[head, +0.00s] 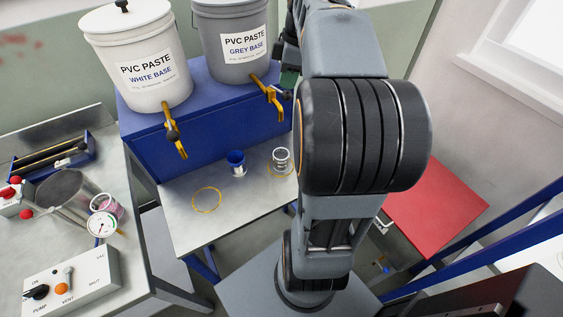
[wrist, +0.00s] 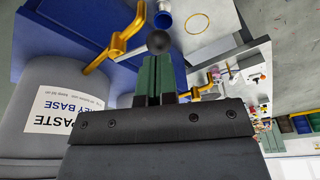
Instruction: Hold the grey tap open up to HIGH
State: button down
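The grey base bucket (head: 232,50) has a yellow tap (head: 265,88), which also shows in the wrist view (wrist: 122,46). A black ball knob (wrist: 158,41) sits right at the tips of my gripper (wrist: 157,76). The green fingers look together, with the knob beyond them rather than clearly between them; I cannot tell whether they touch. In the head view my gripper (head: 288,80) is beside the tap, partly hidden by my arm. A clear cup with dark rings (head: 281,158) stands below the tap. Its level and any flow cannot be made out.
The white base bucket (head: 140,62) with its yellow tap (head: 175,134) stands left on the blue stand (head: 215,127). A blue cup (head: 237,165) and an empty yellow ring (head: 206,201) are on the metal table (head: 183,219). A pump box (head: 72,279) is lower left.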

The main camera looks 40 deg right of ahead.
aim_at(288, 91)
jog(key=shift+f+b, duration=1.15)
jog(key=shift+f, duration=0.5)
jog(key=shift+r+p, duration=1.95)
jog(key=shift+r, duration=0.3)
jog(key=shift+r, duration=0.15)
notch_tip(288, 91, up, 5)
jog(key=p, duration=0.4)
